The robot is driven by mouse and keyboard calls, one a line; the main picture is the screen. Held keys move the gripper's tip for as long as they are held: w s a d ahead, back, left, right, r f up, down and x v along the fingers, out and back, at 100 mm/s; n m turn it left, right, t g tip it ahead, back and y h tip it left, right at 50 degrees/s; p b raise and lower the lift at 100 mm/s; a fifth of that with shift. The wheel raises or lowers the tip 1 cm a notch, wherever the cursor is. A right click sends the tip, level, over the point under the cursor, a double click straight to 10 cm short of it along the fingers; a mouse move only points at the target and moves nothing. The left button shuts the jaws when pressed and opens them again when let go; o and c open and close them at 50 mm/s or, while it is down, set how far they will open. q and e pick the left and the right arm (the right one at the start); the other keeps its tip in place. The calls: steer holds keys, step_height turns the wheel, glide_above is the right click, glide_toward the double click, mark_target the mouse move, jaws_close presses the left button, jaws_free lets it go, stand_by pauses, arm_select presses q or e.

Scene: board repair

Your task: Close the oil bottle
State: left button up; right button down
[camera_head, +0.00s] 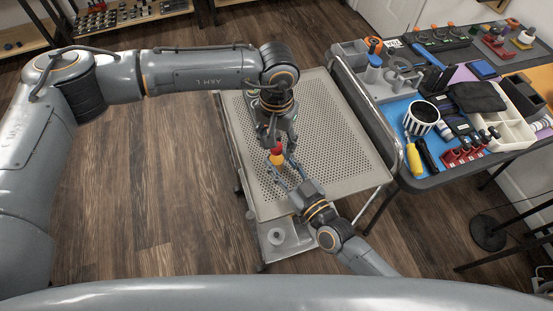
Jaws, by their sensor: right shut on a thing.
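The oil bottle (277,160) is small and yellow-orange, with a red top (277,149). It is over the perforated grey cart top (330,150), in the middle of the view. My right gripper (282,170) reaches up from the lower right and is shut on the bottle. My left gripper (279,146) points down from above, its fingers apart on either side of the red top. I cannot tell whether its fingers touch the top. The fingers hide part of the bottle, and whether the red top is fully seated is too small to see.
A dark-edged workbench at the right carries a blue mat (394,118), a striped round container (421,117), a yellow-handled tool (413,160) and a white tray (512,131). The cart top around the grippers is mostly clear. Shelves stand at the back left.

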arm_select(q)
step_height(320, 180, up, 12)
stand_by(0.6)
arm_select(e)
steer(key=c, duration=0.8)
jaws_free()
steer(key=shift+o, duration=0.2)
steer(key=v, duration=1.2)
steer(key=shift+f, duration=0.1)
